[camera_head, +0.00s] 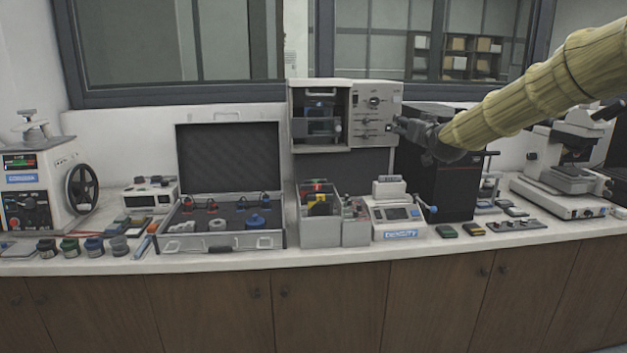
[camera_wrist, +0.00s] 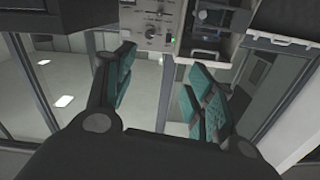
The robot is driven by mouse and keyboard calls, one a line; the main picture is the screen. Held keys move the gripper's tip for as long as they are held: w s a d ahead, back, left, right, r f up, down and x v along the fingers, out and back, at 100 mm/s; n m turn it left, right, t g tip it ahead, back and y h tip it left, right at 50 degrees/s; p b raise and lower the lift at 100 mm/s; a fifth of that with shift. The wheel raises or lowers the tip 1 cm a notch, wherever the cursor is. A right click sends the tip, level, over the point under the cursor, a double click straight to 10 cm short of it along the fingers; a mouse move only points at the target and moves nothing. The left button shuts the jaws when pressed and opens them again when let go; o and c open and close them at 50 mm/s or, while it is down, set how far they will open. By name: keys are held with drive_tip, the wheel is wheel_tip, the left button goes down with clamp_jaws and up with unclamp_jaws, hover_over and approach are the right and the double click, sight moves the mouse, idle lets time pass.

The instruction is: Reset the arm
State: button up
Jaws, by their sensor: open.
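My arm, in a yellow ribbed sleeve, reaches in from the upper right of the head view. My gripper (camera_head: 400,124) is at its end, in front of the right side of a white boxy press unit (camera_head: 374,112) with knobs and an open chamber. In the wrist view my gripper (camera_wrist: 160,95) has its two teal-padded fingers spread apart with nothing between them. The press unit's control panel (camera_wrist: 150,30) shows beyond the fingertips at the top. From the head view I cannot tell whether the fingers touch the panel.
An open silver case (camera_head: 228,238), a grey bin (camera_head: 320,230) and a density balance (camera_head: 400,215) stand on the white counter. A black cabinet (camera_head: 440,175) stands below my forearm. A microscope (camera_head: 570,170) is at the right, a machine with a handwheel (camera_head: 45,185) at the left.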

drive_tip(key=s+a+f+g, duration=0.2)
drive_tip(key=s+f, duration=0.1)
drive_tip(key=f, duration=1.1)
drive_tip(key=s+a+f+g, duration=0.2)
drive_tip(key=f, duration=1.2)
drive_tip(key=s+a+f+g+p, duration=0.1)
drive_tip(key=s+f+g, duration=0.1)
drive_tip(key=s+f, duration=0.8)
drive_tip(key=s+a+f+g, duration=0.1)
drive_tip(key=s+f+g, duration=0.35)
drive_tip(key=f, duration=0.95)
drive_tip(key=s+f+g, duration=0.1)
drive_tip(key=s+f, duration=0.4)
drive_tip(key=s, duration=0.4)
drive_tip(key=s+f+g+h, duration=0.1)
drive_tip(key=s+f, duration=0.5)
drive_tip(key=s, duration=0.2)
drive_tip(key=s+f+g, duration=0.1)
drive_tip(key=s+f, duration=0.4)
drive_tip(key=s, duration=0.4)
drive_tip(key=s+f+g, duration=0.1)
drive_tip(key=s+g, duration=0.1)
drive_tip(key=s, duration=1)
drive_tip(key=s+d+f+g+h+p, duration=0.1)
drive_tip(key=s+f+g, duration=0.1)
drive_tip(key=s, duration=1)
drive_tip(key=shift+s+d+f, duration=0.2)
drive_tip(key=shift+d+f, duration=0.05)
